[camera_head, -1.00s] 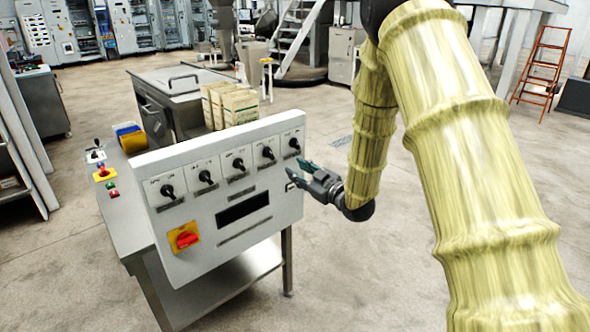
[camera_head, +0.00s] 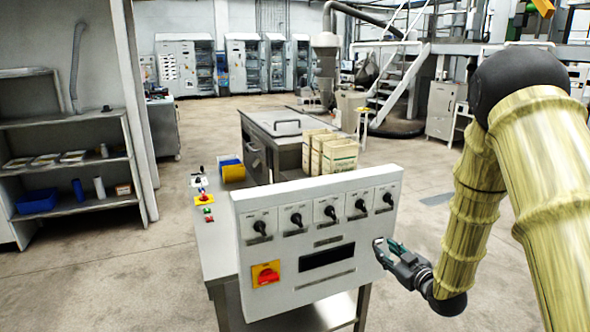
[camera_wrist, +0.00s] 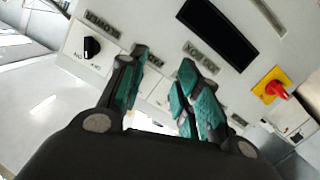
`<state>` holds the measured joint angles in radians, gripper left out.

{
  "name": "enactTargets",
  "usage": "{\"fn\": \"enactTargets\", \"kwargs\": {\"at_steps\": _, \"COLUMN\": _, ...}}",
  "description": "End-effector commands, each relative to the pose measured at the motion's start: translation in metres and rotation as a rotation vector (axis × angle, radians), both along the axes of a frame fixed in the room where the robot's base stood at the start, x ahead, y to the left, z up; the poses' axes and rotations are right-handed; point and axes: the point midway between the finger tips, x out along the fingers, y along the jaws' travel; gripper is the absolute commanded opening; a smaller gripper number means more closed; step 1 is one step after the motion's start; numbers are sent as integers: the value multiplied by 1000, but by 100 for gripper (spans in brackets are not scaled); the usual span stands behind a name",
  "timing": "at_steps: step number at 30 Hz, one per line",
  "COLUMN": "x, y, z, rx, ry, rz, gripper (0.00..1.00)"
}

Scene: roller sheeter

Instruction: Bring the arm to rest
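My gripper (camera_head: 384,250) is at the lower right edge of the white control panel (camera_head: 236,240), on my bamboo-textured arm (camera_head: 470,205). In the wrist view my gripper (camera_wrist: 165,68) has its two green-padded fingers apart, with nothing between them. The panel face (camera_wrist: 150,22) lies beyond the fingertips. I cannot tell whether a finger touches it. A black knob (camera_wrist: 92,47) shows left of the fingers and the red switch (camera_wrist: 277,90) on its yellow plate to the right.
The panel has a row of black knobs (camera_head: 296,218) and a dark display (camera_head: 326,257). Paper packages (camera_head: 340,157) stand behind it by a metal cabinet (camera_head: 283,127). A shelf (camera_head: 70,120) is at left. Open floor (camera_head: 100,275) lies left of the panel stand.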

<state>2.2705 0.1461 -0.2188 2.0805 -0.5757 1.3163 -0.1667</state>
Motion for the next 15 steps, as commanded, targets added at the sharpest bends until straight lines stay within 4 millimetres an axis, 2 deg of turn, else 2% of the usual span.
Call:
{"fn": "enactTargets", "kwargs": {"at_steps": 1, "x": -12, "y": 5, "z": -28, "rx": 10, "ry": 65, "rz": -18, "gripper": 33}}
{"fn": "enactTargets", "kwargs": {"at_steps": 6, "x": -60, "y": 16, "z": -113, "rx": 42, "ry": 287, "rz": -96, "gripper": 33}}
{"fn": "enactTargets", "kwargs": {"at_steps": 11, "x": -118, "y": 27, "z": -185, "rx": 64, "ry": 495, "rz": -171, "gripper": 33}}
{"fn": "enactTargets", "kwargs": {"at_steps": 15, "x": -179, "y": 37, "z": -239, "rx": 77, "ry": 677, "rz": -236, "gripper": 33}}
